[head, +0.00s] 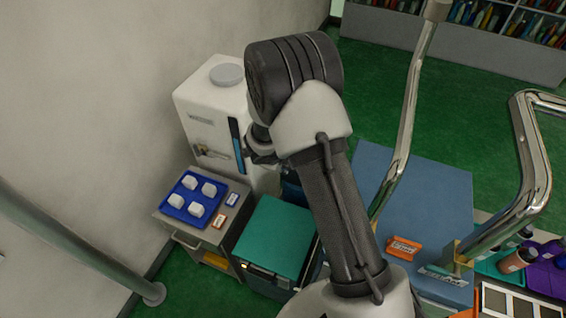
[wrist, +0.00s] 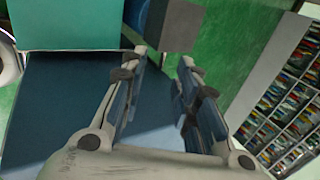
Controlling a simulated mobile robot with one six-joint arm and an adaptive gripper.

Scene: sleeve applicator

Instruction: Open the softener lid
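A low box with a flat teal lid (head: 274,238) stands on the floor in the middle of the head view, with small controls at its front left edge. The lid lies flat and looks closed. No label says which thing is the softener. A teal panel (wrist: 65,25) at the top left of the wrist view looks like this lid, above a dark blue surface (wrist: 60,105). My gripper (wrist: 163,58) is open and empty, its fingers apart, to the right of the teal panel.
A white cabinet (head: 205,105) with a round grey cap (head: 227,74) stands behind. A grey cart (head: 183,232) with a blue tray (head: 179,208) stands left of the teal box. A blue bench (head: 440,205) and chrome rails (head: 407,120) stand right. Green floor (head: 475,130) is clear beyond.

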